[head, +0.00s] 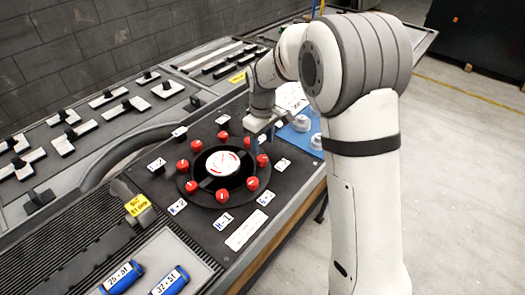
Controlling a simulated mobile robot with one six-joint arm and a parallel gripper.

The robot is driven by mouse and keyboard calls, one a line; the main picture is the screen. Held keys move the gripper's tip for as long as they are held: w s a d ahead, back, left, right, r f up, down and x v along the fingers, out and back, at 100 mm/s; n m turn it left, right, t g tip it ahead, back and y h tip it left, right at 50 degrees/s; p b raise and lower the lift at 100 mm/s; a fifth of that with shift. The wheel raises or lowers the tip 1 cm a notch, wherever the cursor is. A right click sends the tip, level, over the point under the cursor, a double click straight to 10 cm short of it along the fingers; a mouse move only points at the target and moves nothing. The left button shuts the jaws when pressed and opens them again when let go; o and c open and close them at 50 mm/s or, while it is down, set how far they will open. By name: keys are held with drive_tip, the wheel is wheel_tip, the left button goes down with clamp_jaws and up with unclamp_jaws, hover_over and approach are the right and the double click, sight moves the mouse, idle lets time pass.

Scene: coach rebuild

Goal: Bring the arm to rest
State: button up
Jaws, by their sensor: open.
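My gripper (262,143) is at the end of my white and grey arm, pointing down over the right side of a round black dial plate (205,201). Its fingers are apart, and I see nothing held between them. The plate has a white and red centre disc (222,164) and a ring of several red knobs around it. The gripper is close to the red knobs at the upper right of the ring; I cannot tell whether it touches one. My arm hides part of the console behind it.
The dial sits on a long dark console (150,225) with rows of black-and-white switches. A blue tray (299,138) with pale round pieces is right of the gripper. Blue labelled pieces (122,277) lie at the front left. A brick wall (60,60) stands behind; grey floor (465,180) is clear at right.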

drive_tip(key=shift+r, duration=0.75)
drive_tip(key=s+d+r+m+t, duration=0.1)
drive_tip(key=s+d+r+m, duration=0.4)
drive_tip(key=s+d+r, duration=0.55)
drive_tip(key=s+d+f+m, duration=0.1)
drive_tip(key=s+d+m, duration=0.1)
drive_tip(key=s, duration=0.5)
drive_tip(key=s+d+f+m+t, duration=0.1)
drive_tip(key=s+d+m, duration=0.2)
drive_tip(key=s, duration=0.5)
drive_tip(key=shift+s+d+f+m+t, duration=0.15)
drive_tip(key=shift+s+d+m+t, duration=0.15)
drive_tip(key=shift+d, duration=0.35)
drive_tip(key=shift+c, duration=0.2)
